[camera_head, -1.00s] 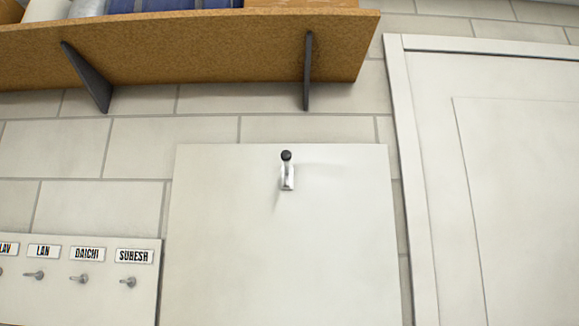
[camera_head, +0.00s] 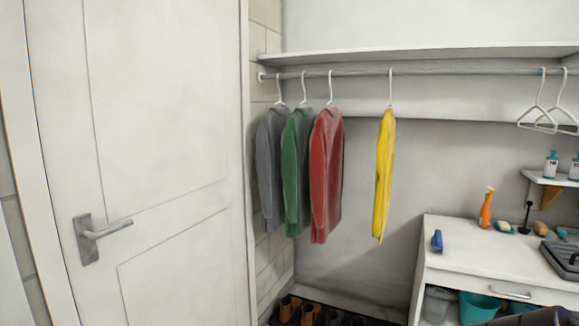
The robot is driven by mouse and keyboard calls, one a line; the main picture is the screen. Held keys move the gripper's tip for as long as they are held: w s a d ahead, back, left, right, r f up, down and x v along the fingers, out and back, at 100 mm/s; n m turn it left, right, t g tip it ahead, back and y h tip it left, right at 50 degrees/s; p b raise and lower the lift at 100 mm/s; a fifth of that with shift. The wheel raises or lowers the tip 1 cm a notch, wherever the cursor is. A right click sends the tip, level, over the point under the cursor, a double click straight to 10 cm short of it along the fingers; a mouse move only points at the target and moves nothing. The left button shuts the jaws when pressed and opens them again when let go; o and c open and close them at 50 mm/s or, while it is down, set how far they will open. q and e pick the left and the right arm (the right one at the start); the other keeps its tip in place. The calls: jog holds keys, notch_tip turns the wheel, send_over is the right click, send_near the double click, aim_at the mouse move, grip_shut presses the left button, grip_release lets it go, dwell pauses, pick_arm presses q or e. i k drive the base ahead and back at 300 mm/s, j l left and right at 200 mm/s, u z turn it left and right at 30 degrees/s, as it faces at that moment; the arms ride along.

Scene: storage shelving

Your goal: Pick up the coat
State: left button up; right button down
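Several garments hang on white hangers from a rail in the head view: a grey one (camera_head: 270,170), a green one (camera_head: 297,170), a red one (camera_head: 325,175) and a yellow one (camera_head: 384,175). The first three hang close together at the left end of the rail. The yellow one hangs apart to their right, seen nearly edge-on. I cannot tell which of them is the coat. Neither of my grippers is in view.
A closed white door (camera_head: 150,160) with a lever handle stands at left. Shoes (camera_head: 310,313) sit below the garments. At right are a white counter (camera_head: 470,250) with bottles and a sink, and empty hangers (camera_head: 540,115). A dark shape cuts the bottom right corner.

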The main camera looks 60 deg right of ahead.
aim_at(271, 125)
jog(key=z, duration=1.85)
jog(key=i+l+u, duration=0.1)
jog(key=l, duration=0.25)
jog(key=i+l+u, duration=0.25)
jog(key=i+l, duration=0.5)
